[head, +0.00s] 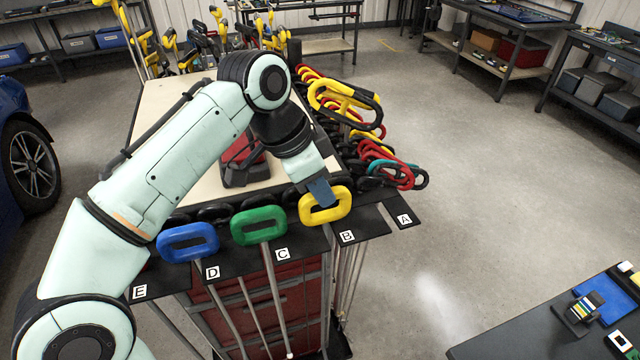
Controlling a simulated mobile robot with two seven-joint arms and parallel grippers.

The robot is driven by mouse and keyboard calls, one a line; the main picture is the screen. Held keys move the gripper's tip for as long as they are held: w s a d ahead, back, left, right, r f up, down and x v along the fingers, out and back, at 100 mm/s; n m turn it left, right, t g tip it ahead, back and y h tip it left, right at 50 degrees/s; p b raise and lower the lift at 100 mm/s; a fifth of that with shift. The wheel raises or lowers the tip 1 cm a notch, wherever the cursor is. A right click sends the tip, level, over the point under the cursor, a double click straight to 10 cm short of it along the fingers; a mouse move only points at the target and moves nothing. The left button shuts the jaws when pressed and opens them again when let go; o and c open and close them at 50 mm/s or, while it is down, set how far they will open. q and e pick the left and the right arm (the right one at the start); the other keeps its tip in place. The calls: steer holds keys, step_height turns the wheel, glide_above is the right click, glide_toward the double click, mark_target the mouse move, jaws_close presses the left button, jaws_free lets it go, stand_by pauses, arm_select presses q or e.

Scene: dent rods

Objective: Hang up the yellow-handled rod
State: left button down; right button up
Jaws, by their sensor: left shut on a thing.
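The yellow-handled rod (330,215) has a rounded loop handle at the front edge of the cart, between the C and B labels. My left gripper (321,191) comes down from above and is shut on the back part of this handle. Thin metal shafts hang below the handle, but I cannot tell which one belongs to it. The dark rack (240,262) along the cart's front edge carries labels E, D, C, B and A. Whether the yellow handle rests on the rack or is just above it, I cannot tell. My right gripper is not in view.
A green-handled rod (259,240) hangs between D and C, and a blue-handled rod (188,256) between E and D. Several coloured handles (345,98) crowd the cart's right side. A red and black tool (245,165) stands on the cart top. Open floor lies right.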

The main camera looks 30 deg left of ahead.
arm_select(q)
steer(key=shift+f, duration=0.3)
stand_by(0.7)
stand_by(0.3)
steer(key=shift+c, duration=2.4)
jaws_free()
